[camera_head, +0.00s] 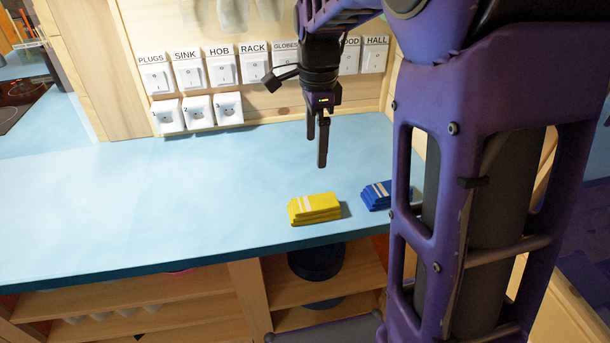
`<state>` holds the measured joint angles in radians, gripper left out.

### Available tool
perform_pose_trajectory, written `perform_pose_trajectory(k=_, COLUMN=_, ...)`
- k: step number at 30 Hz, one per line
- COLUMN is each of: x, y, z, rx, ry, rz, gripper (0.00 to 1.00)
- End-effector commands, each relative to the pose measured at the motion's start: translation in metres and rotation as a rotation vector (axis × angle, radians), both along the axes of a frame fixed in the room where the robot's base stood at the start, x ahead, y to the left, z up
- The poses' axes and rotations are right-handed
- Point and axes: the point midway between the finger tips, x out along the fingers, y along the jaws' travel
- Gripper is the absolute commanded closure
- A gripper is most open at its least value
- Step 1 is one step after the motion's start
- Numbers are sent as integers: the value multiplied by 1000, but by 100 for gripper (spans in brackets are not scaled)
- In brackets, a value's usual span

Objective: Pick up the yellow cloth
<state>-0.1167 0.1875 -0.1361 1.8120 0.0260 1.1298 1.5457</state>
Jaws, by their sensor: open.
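The yellow cloth (315,209) lies folded on the blue counter (150,205), near its front edge, with pale stripes on top. My gripper (317,152) hangs above the counter, pointing down, behind and above the yellow cloth in this view. Its fingers are dark, empty and apart from the cloth. One finger partly overlaps the other in this view, so the gap between them shows only narrowly.
A folded blue cloth (376,195) lies just right of the yellow one, partly hidden by my arm. Labelled light switches (222,70) and sockets (198,111) line the wall behind. Open shelves (160,310) sit below the counter. The counter's left side is clear.

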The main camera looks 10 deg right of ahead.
Motion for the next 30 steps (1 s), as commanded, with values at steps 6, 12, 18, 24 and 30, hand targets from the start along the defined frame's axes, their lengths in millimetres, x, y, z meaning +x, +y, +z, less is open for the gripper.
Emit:
perform_pose_trajectory(k=6, x=-5, y=2, z=-38, rx=2, ry=23, rz=-2, gripper=0)
perform_pose_trajectory(k=12, x=-5, y=1, z=-82, rx=2, ry=21, rz=-1, gripper=0)
perform_pose_trajectory(k=18, x=-4, y=2, z=-115, rx=2, ry=18, rz=0, gripper=0)
perform_pose_trajectory(k=24, x=-4, y=2, z=-127, rx=2, ry=16, rz=0, gripper=0)
perform_pose_trajectory(k=30, x=-6, y=1, z=-156, rx=2, ry=19, rz=-1, gripper=0)
